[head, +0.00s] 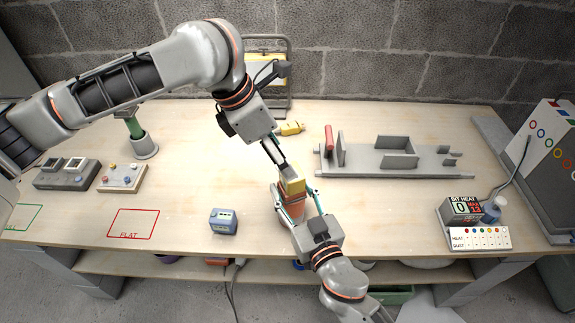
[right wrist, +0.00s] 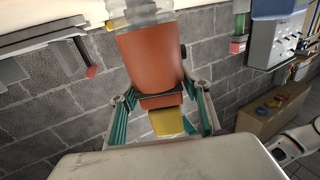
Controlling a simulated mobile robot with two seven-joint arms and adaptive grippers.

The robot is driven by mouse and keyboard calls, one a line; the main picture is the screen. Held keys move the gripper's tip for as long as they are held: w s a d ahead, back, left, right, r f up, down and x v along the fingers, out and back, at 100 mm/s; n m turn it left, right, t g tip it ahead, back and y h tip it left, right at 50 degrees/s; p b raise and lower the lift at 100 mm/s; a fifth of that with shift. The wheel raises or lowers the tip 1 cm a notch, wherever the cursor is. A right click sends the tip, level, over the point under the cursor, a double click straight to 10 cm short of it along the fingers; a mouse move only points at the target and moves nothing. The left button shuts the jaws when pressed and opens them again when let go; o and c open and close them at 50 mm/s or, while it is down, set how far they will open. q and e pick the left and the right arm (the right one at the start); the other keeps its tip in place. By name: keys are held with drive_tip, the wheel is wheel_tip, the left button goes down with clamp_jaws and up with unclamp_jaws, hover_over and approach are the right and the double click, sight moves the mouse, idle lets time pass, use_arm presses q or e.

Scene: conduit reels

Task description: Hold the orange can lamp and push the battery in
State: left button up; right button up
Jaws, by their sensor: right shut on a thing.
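My right gripper (head: 300,200) is shut on the lamp, with a finger at either side. The yellow battery (head: 294,186) sticks out of the lamp's upper end, and it also shows in the right wrist view (right wrist: 167,122). How deep it sits is hidden. My left gripper (head: 284,170) points down at the battery's top, apparently touching it; its finger gap is unclear.
A small blue-grey box (head: 223,221) stands left of the lamp. A red FLAT outline (head: 133,223) is marked further left. A grey fixture (head: 375,162) lies at the back right, and a yellow piece (head: 291,128) lies behind the left gripper.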

use_arm(q)
drive_tip(key=shift+v, duration=2.1)
use_arm(e)
drive_tip(key=o, duration=1.4)
drive_tip(key=shift+o, duration=0.2)
